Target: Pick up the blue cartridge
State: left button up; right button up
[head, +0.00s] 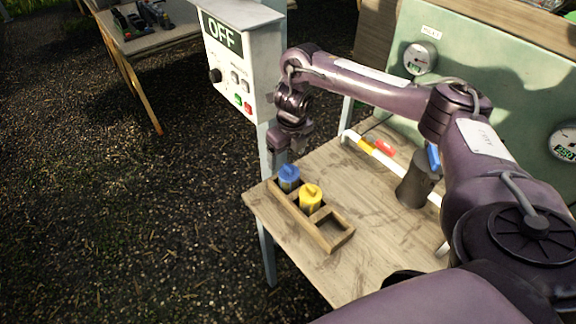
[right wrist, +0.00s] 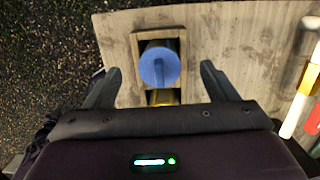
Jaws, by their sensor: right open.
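The blue cartridge (head: 289,178) stands upright in the far-left compartment of a wooden rack (head: 325,238) on the table. A yellow cartridge (head: 310,196) stands in the middle compartment, and the near compartment is empty. My right gripper (head: 289,150) is above the blue cartridge, pointing down. In the right wrist view its open fingers (right wrist: 157,85) lie to the left and right of the cartridge with gaps on both sides. My left gripper is not in view.
The wooden table (head: 345,180) is mostly clear right of the rack. A dark cup (head: 415,188) with a blue item stands there. A white control box reading OFF (head: 240,62) stands behind left.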

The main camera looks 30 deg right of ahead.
aim_at(288, 166)
jog(key=shift+f, duration=0.2)
jog(key=f, duration=0.1)
jog(key=f+b, duration=0.1)
jog(key=s, duration=0.1)
jog(key=shift+a+f, duration=0.3)
jog(key=shift+f, duration=0.1)
jog(key=shift+s+d+f, duration=0.1)
jog(key=shift+d+f, duration=0.05)
jog(key=shift+f, duration=0.45)
jog(key=shift+d+f, duration=0.1)
jog(key=shift+f, duration=1.3)
jog(key=c, duration=0.5)
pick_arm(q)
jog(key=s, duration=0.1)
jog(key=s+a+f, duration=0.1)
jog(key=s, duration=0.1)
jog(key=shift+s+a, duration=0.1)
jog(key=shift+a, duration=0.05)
pick_arm(e)
jog(key=c, duration=0.6)
jog(key=shift+o, duration=0.2)
jog(key=shift+w, duration=0.2)
